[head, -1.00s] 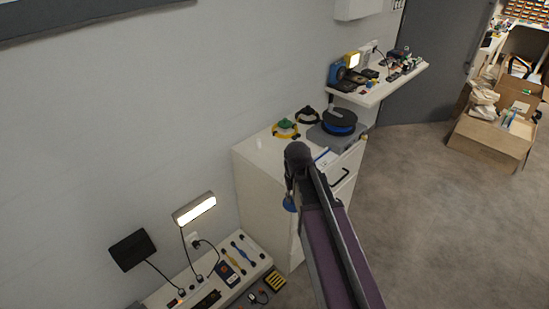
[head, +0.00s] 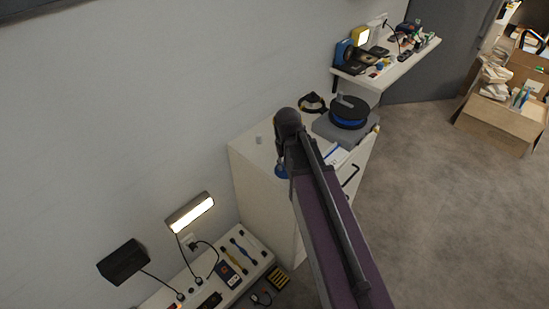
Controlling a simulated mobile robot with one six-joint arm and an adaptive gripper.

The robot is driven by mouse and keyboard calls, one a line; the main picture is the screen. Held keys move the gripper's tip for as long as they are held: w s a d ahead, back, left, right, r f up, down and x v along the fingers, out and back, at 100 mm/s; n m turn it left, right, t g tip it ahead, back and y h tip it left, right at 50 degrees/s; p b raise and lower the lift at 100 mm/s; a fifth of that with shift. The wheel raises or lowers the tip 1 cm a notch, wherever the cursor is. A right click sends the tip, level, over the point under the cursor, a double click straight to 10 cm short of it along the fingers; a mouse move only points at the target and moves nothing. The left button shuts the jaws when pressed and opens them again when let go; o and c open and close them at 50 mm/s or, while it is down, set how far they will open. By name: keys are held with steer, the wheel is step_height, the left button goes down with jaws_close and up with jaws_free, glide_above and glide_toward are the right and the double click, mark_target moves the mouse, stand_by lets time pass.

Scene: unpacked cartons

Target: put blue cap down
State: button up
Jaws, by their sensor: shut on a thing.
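The cap overlaps the front left part of the white cabinet top (head: 246,150) in the picture. I cannot tell whether it touches the top or hangs above it.
On the cabinet, a black ring-shaped item (head: 312,103) and a grey device with a blue-black spool (head: 347,112) stand behind my arm. A small grey piece (head: 258,140) lies left. A cluttered wall shelf (head: 388,66) is beyond; a low bench (head: 255,258) with tools is below.

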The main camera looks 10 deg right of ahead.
steer(key=shift+w, duration=0.35)
steer(key=shift+d, duration=0.1)
steer(key=shift+w, duration=0.1)
steer(key=shift+n, duration=0.8)
steer(key=s, duration=0.1)
steer(key=s+f+b, duration=0.1)
steer(key=s+d+f+b, duration=0.1)
steer(key=s, duration=0.1)
steer(key=shift+f, duration=0.15)
steer(key=shift+s+d+f+n+b, duration=0.15)
steer(key=shift+s+n+b, duration=0.15)
steer(key=shift+s, duration=0.15)
steer(key=shift+w, duration=0.15)
steer(key=w+a, duration=0.1)
steer(key=w, duration=0.4)
steer(key=w+a+f+b, duration=0.1)
steer(key=w, duration=0.4)
steer(key=w+a, duration=0.1)
steer(key=w, duration=0.4)
steer(key=shift+w+a+f, duration=0.2)
steer(key=shift+w+f, duration=0.05)
steer(key=shift+w, duration=0.05)
